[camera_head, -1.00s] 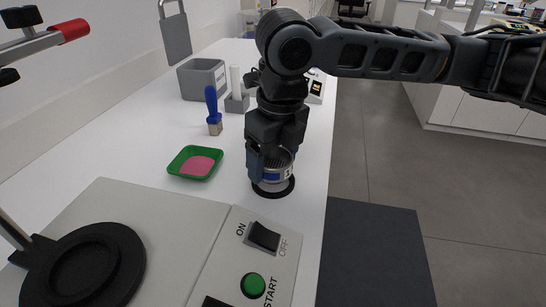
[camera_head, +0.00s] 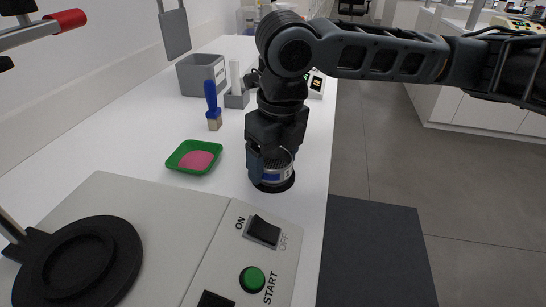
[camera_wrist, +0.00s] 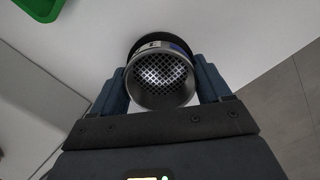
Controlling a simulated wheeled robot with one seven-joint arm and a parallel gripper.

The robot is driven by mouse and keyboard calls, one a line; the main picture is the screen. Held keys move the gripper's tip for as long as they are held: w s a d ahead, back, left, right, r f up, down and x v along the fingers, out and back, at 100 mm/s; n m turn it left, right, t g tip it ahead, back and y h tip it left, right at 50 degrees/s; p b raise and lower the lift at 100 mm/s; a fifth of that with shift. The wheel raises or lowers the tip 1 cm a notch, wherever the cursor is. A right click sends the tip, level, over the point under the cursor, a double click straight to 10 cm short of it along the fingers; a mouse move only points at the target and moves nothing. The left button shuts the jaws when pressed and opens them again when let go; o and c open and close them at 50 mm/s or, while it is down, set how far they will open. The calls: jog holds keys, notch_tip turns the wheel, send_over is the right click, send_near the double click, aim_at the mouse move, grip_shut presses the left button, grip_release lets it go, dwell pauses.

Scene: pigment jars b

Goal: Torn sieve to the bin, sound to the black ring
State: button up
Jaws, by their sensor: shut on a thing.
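My gripper (camera_head: 272,166) is shut on a round metal sieve (camera_head: 277,174) with a blue-and-white label. The sieve is upright at the black ring (camera_head: 274,187), which shows around its base on the white bench. I cannot tell whether the sieve rests on the surface. In the wrist view the sieve (camera_wrist: 161,76) sits between my two fingers, and its mesh looks like an even grid with no tear that I can make out. Part of the black ring (camera_wrist: 176,42) shows behind it. A grey open box (camera_head: 201,77), possibly the bin, stands at the back left.
A green tray (camera_head: 177,165) with pink powder lies left of the gripper. A blue-handled brush (camera_head: 212,100) stands behind it. A machine with an ON/OFF switch (camera_head: 263,231) and a green START button (camera_head: 252,279) fills the front. The bench's right edge is close to the ring.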

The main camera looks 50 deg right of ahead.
jog(key=shift+f, duration=0.2)
jog(key=o, duration=1.1)
jog(key=shift+o, duration=0.2)
jog(key=shift+r, duration=0.15)
jog(key=r, duration=0.5)
jog(key=s+r, duration=0.1)
jog(key=r, duration=0.1)
jog(key=shift+a+r+p, duration=0.1)
jog(key=shift+r+p, duration=0.15)
jog(key=shift+p, duration=0.05)
